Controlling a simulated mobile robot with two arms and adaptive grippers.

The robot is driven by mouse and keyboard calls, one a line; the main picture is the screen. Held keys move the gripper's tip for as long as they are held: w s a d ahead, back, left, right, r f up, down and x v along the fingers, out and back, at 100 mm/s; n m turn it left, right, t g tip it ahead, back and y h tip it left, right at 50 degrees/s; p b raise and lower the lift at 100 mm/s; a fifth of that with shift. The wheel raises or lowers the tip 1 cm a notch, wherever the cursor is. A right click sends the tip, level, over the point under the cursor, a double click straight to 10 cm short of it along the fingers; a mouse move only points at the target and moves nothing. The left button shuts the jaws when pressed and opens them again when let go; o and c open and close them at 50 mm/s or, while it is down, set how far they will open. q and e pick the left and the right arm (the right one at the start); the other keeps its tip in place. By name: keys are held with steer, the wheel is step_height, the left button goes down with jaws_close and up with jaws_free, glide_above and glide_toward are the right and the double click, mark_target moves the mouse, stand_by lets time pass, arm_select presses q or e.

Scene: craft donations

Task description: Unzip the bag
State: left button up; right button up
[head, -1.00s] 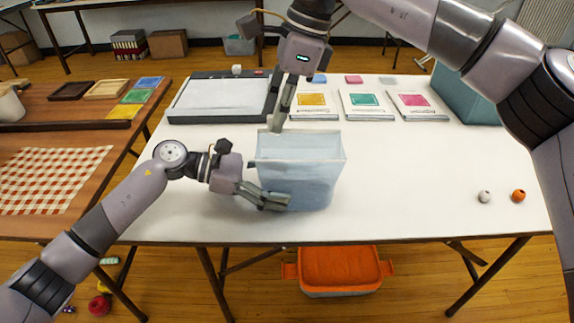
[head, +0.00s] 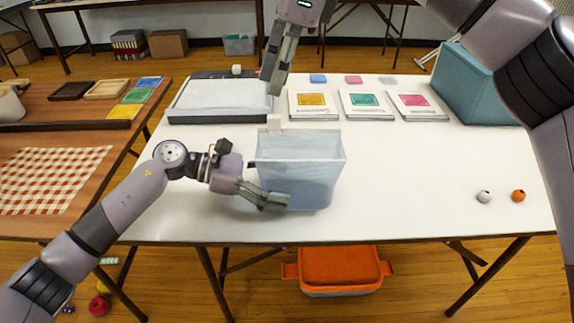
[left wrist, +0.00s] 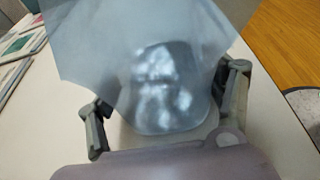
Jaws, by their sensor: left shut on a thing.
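The translucent pale-blue bag (head: 300,180) stands upright near the table's front edge. Its top shows a wide, four-sided rim that looks spread open. A small pale tab, which looks like the zip pull (head: 274,122), sits at the rim's back left. My left gripper (head: 274,201) is shut on the bag low on its left front. In the left wrist view the bag (left wrist: 165,90) fills the space between the fingers, with blurred pale patches on it. My right gripper (head: 271,88) is above and behind the bag, apart from the tab. Its finger gap is unclear.
Behind the bag lie a grey-framed board (head: 222,97) and several cards with coloured squares (head: 313,104). A teal box (head: 470,85) stands at the back right. A white bead (head: 484,196) and an orange bead (head: 518,195) lie on the right. The table's middle right is clear.

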arm_select(q)
steer(key=o, duration=0.9)
steer(key=shift+o, duration=0.2)
steer(key=shift+a, duration=0.1)
steer(key=v, duration=1.2)
